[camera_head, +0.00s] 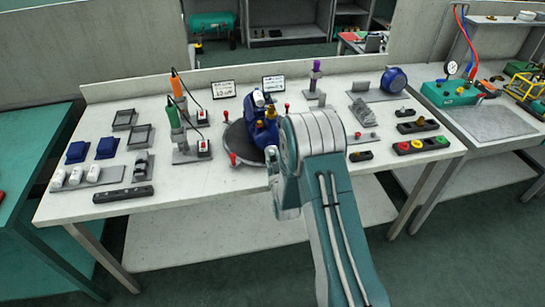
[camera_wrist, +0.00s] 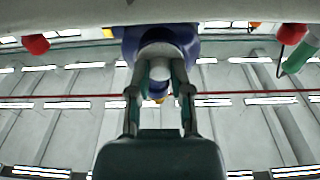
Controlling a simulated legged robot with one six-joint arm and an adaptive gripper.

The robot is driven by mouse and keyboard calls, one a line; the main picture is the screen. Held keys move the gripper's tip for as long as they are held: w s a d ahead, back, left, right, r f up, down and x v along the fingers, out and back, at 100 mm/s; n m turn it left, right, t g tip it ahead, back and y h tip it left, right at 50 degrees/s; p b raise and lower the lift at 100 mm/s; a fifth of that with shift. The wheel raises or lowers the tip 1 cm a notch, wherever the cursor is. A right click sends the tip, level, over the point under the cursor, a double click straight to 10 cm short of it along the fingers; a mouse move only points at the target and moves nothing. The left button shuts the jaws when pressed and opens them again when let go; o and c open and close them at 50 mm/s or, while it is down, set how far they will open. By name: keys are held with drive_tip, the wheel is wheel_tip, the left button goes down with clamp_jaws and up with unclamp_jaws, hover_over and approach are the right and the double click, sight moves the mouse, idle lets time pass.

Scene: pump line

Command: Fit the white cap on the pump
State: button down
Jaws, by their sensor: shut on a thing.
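The blue pump (camera_head: 262,133) stands on a dark round turntable (camera_head: 237,148) in the middle of the bench in the head view. A white piece (camera_head: 258,98) shows at its top; I cannot tell whether it is a cap. In the wrist view my gripper (camera_wrist: 160,80) is shut on a white cap (camera_wrist: 160,52), one finger on each side. The blue pump body (camera_wrist: 183,33) is right behind and around the cap; I cannot tell whether the cap is seated. In the head view my arm hides the gripper and part of the pump.
Several white caps (camera_head: 75,175) sit on a grey rack at the bench's left. Red knobs (camera_head: 233,160) ring the turntable. A green tool (camera_head: 173,115) and an orange tool (camera_head: 177,84) stand left of it. A button box (camera_head: 422,146) lies at the right.

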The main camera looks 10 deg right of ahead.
drive_tip(key=shift+c, duration=2.3)
unclamp_jaws()
drive_tip(key=shift+w, duration=0.1)
drive_tip(key=s, duration=0.6)
drive_tip(key=shift+f, duration=0.35)
drive_tip(key=s+f, duration=0.1)
drive_tip(key=s, duration=1.1)
drive_tip(key=shift+a+f, duration=0.15)
drive_tip(key=shift+f, duration=0.1)
drive_tip(key=shift+w, duration=0.1)
